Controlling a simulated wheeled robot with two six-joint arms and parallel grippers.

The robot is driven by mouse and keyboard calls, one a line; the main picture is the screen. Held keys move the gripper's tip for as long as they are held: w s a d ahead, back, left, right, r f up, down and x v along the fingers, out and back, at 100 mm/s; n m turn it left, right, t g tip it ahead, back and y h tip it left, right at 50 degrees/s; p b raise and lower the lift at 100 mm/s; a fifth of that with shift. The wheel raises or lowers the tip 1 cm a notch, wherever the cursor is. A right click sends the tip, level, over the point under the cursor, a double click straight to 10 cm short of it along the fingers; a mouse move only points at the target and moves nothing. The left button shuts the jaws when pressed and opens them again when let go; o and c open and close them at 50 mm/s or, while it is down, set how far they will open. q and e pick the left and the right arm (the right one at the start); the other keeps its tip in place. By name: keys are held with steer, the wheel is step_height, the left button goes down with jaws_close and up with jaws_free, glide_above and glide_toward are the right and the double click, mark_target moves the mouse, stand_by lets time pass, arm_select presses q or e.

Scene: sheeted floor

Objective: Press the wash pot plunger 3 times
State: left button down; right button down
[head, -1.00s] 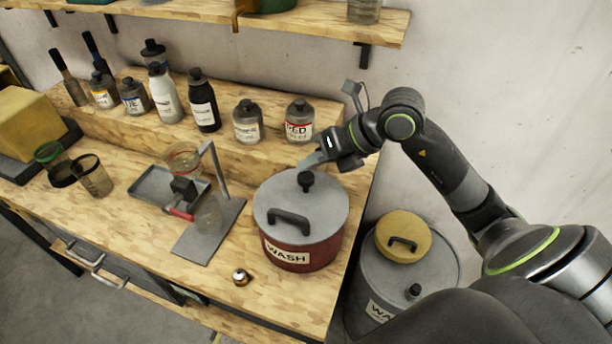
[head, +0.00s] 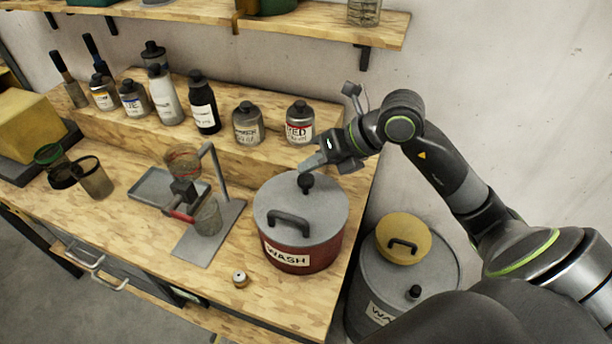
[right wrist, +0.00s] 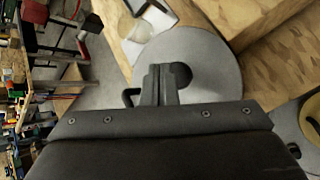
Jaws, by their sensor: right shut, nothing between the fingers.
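The wash pot (head: 300,250) is a dark red pot labelled WASH, with a grey lid, on the right end of the wooden bench. Its black plunger knob (head: 306,181) stands at the back of the lid, behind the black lid handle (head: 288,222). My right gripper (head: 306,165) is shut and empty, with its tips just above the knob. In the right wrist view the shut fingers (right wrist: 160,72) lie beside the black knob (right wrist: 181,75) over the grey lid; whether they touch it I cannot tell. My left gripper is not in view.
A grey drum (head: 440,265) with a yellow lid stands right of the bench.

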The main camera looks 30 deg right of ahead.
mark_target(307, 178)
steer(key=shift+f, duration=0.15)
stand_by(0.6)
steer(key=shift+f+b, duration=0.3)
steer(key=shift+b, duration=0.25)
steer(key=shift+f+b, duration=1.15)
steer(key=shift+f, duration=0.05)
stand_by(0.8)
stand_by(0.4)
steer(key=shift+r+p, duration=1.05)
steer(key=shift+r, duration=0.6)
steer(key=shift+r, duration=0.1)
step_height(307, 178, up, 5)
steer(key=p, duration=0.3)
stand_by(1.8)
